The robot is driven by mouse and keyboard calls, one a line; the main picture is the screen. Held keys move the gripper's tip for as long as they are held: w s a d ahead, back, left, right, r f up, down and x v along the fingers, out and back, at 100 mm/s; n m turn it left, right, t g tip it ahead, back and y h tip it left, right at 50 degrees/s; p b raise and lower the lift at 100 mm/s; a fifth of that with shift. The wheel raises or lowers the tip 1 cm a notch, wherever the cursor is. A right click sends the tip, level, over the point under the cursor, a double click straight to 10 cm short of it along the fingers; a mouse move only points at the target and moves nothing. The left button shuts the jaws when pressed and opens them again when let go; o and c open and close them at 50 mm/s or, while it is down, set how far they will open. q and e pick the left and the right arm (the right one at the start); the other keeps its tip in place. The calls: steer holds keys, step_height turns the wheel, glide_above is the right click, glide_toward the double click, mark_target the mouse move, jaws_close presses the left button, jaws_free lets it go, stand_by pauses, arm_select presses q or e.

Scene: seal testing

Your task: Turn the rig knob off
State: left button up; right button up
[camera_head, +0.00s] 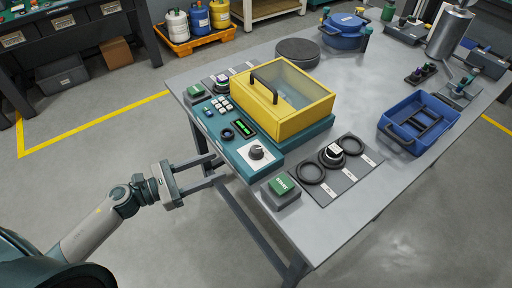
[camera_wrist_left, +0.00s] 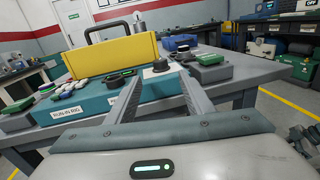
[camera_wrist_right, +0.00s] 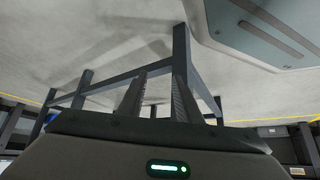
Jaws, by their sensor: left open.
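The teal run-in rig (camera_head: 236,137) with its yellow lidded box (camera_head: 290,98) stands on the grey table. Its knob (camera_head: 257,152) is black on a white square plate at the front right of the panel; it also shows in the left wrist view (camera_wrist_left: 161,65). My left gripper (camera_head: 218,169) is open and empty, its fingers pointing at the rig's front side, just off the table edge and left of the knob. In the left wrist view the fingers (camera_wrist_left: 155,90) are apart with nothing between them.
A green START button box (camera_head: 282,190) sits at the table's front corner. Black rings (camera_head: 311,172) lie on a grey mat beside the rig. A blue tray (camera_head: 418,122) is at the right. The table's front right area is clear.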

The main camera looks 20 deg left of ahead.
mark_target(250, 152)
arm_select(q)
steer(key=p+x, duration=0.4)
steer(key=x, duration=0.9)
steer(key=shift+w+r, duration=0.1)
steer(key=shift+w, duration=0.05)
steer(key=shift+w+d+p, duration=0.35)
steer(key=shift+d, duration=0.1)
arm_select(e)
steer(key=s+d+f+g, duration=0.2)
steer(key=s+d, duration=0.1)
steer(key=s, duration=0.5)
steer(key=s+d+f+g+h, duration=0.1)
steer(key=s+d+f+g, duration=0.1)
steer(key=s, duration=0.7)
steer(key=shift+s+d+f+g+h, duration=0.25)
steer(key=shift+d+g, duration=0.35)
steer(key=shift+d, duration=0.35)
arm_select(q)
steer(key=c, duration=1)
arm_select(e)
steer(key=shift+w, duration=0.1)
